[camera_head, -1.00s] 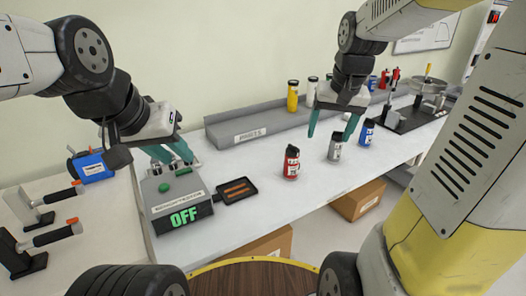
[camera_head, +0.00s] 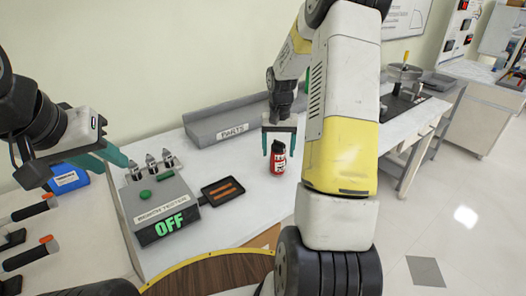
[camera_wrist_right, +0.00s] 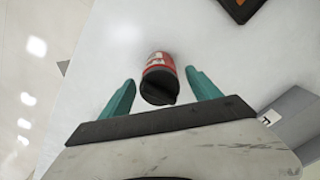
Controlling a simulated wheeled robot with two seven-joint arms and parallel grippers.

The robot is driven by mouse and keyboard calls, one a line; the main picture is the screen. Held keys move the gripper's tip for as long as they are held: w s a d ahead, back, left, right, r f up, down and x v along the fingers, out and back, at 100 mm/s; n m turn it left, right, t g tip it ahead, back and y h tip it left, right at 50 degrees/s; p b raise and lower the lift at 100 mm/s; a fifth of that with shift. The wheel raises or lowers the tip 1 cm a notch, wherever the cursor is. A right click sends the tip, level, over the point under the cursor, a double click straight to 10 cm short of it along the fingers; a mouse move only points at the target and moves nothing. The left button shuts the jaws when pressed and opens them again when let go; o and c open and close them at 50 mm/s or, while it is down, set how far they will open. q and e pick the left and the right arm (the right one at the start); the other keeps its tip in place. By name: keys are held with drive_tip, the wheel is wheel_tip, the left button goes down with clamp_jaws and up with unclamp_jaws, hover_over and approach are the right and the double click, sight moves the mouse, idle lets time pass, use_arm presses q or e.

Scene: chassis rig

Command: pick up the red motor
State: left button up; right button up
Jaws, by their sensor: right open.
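The red motor (camera_head: 278,163) is a short red cylinder with a black cap, standing upright on the white bench; it also shows in the right wrist view (camera_wrist_right: 159,65). My right gripper (camera_head: 279,147) points down above it, with one teal finger on each side. In the right wrist view my right gripper (camera_wrist_right: 160,82) is open, with the motor's black cap between the fingertips and gaps on both sides. My left gripper (camera_head: 115,160) hangs at the left, near the tester; the gap between its fingers is not clear.
A grey tester (camera_head: 160,210) reading OFF stands left of the motor, with a small black tray (camera_head: 222,196) between them. A blue box (camera_head: 68,180) sits far left. My right arm hides the bench right of the motor.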

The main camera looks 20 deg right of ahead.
wheel_tip(320, 180, down, 3)
drive_tip(key=shift+f, duration=0.2)
drive_tip(key=shift+s, duration=0.1)
drive_tip(key=shift+c, duration=0.2)
clamp_jaws()
